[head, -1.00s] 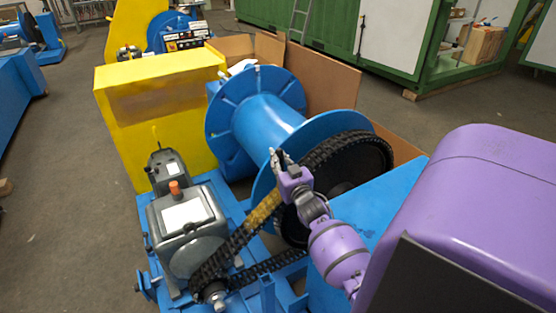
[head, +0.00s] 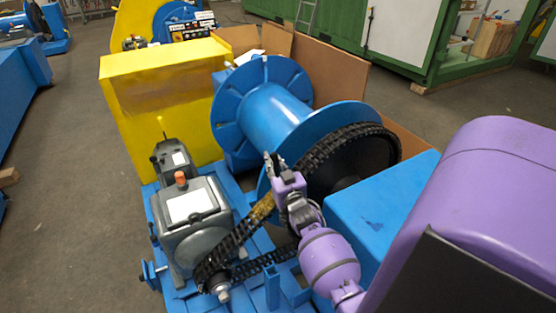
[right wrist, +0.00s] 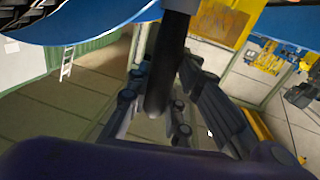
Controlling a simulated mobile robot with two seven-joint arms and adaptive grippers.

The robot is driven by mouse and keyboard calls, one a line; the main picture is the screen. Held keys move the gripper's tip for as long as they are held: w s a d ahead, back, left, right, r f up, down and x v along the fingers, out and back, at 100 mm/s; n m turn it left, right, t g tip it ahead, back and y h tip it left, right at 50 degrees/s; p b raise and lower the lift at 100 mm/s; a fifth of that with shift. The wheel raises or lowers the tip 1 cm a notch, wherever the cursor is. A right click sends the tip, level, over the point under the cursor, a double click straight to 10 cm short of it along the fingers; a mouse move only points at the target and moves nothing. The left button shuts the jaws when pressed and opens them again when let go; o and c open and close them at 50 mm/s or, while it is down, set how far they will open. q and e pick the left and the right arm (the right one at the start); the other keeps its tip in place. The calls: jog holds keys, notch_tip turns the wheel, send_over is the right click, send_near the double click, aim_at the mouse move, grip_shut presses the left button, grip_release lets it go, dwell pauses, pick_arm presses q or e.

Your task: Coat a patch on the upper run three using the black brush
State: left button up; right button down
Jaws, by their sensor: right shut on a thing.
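The black chain's upper run (head: 229,240) slopes from the small lower sprocket (head: 217,281) up to the large wheel beside the blue drum (head: 280,118). A yellowish patch (head: 262,207) shows on this run, partly covered by my right gripper. My right gripper (head: 274,163) is over the run, just above that patch. In the right wrist view its fingers are shut on the black brush (right wrist: 172,65), a dark round shaft. The brush's bristles are hidden, so contact with the chain cannot be told. My left gripper is out of view.
A grey gearbox (head: 192,222) with an orange cap stands left of the chain. A yellow box (head: 150,110) stands behind it. A blue guard (head: 375,210) lies right of my gripper. Brown boards (head: 335,78) stand behind the drum. Floor is open at left.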

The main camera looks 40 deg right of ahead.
jog(key=shift+w+a+f, duration=0.15)
jog(key=shift+a+f, duration=0.3)
jog(key=shift+a, duration=0.1)
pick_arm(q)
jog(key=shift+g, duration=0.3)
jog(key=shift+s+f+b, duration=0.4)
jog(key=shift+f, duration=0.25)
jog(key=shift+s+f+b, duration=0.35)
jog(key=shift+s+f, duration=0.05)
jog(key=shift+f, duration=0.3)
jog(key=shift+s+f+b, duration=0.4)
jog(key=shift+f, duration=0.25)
pick_arm(e)
jog(key=w+a+f, duration=0.1)
jog(key=a+f, duration=0.3)
jog(key=a, duration=0.1)
jog(key=shift+w+f, duration=0.15)
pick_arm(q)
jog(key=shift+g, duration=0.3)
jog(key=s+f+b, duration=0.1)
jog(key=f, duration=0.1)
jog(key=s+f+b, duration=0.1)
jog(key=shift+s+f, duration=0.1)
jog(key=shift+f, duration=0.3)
pick_arm(e)
jog(key=w+a+f, duration=0.1)
jog(key=a+f, duration=0.3)
jog(key=a, duration=0.1)
jog(key=shift+w, duration=0.15)
jog(key=shift+a+f, duration=0.1)
